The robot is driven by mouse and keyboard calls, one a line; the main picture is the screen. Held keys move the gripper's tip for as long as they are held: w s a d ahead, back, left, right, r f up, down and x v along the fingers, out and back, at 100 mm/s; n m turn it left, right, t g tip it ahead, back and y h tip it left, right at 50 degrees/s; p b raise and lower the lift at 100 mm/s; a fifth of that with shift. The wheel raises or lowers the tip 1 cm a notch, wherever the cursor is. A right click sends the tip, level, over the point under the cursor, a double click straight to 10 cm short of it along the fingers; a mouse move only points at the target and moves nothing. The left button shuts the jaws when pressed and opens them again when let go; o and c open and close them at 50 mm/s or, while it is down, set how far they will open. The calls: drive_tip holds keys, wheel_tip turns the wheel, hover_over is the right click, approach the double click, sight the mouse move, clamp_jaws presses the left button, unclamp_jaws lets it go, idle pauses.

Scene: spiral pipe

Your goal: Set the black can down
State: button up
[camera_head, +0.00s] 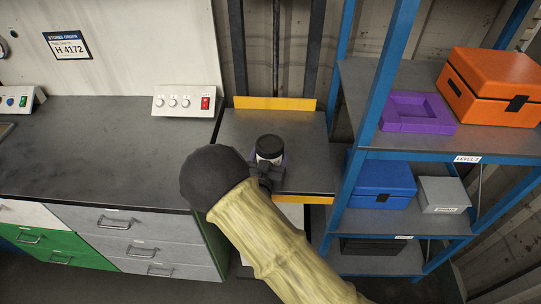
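The black can (270,147) has a black top and a pale band lower down. It is upright over the grey platform (312,180) between the counter and the shelves. I cannot tell whether its base touches the platform, since my gripper hides its lower front. My dark gripper (267,172) is right against the near side of the can. Its fingertips are hidden, so I cannot see whether they are shut on the can.
The platform has a yellow strip (275,103) along its back edge. A control box (186,101) with a red switch stands on the counter (90,150) to the left. Blue shelves at right hold a purple tray (418,113), orange case (492,86), blue box (382,182) and grey box (443,194).

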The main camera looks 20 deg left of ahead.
drive_tip(key=shift+w+a+f, duration=0.15)
drive_tip(key=shift+w+f, duration=0.55)
drive_tip(key=shift+w, duration=0.15)
drive_tip(key=shift+s, duration=0.1)
drive_tip(key=shift+f, duration=0.1)
drive_tip(key=o, duration=1.5)
drive_tip(key=shift+s, duration=0.1)
drive_tip(key=s, duration=0.4)
drive_tip(key=s+b, duration=0.1)
drive_tip(key=s, duration=0.3)
drive_tip(key=s+d+b, duration=0.1)
drive_tip(key=s, duration=0.3)
drive_tip(key=shift+d+r, duration=0.1)
drive_tip(key=shift+r, duration=0.3)
drive_tip(key=shift+w, duration=0.1)
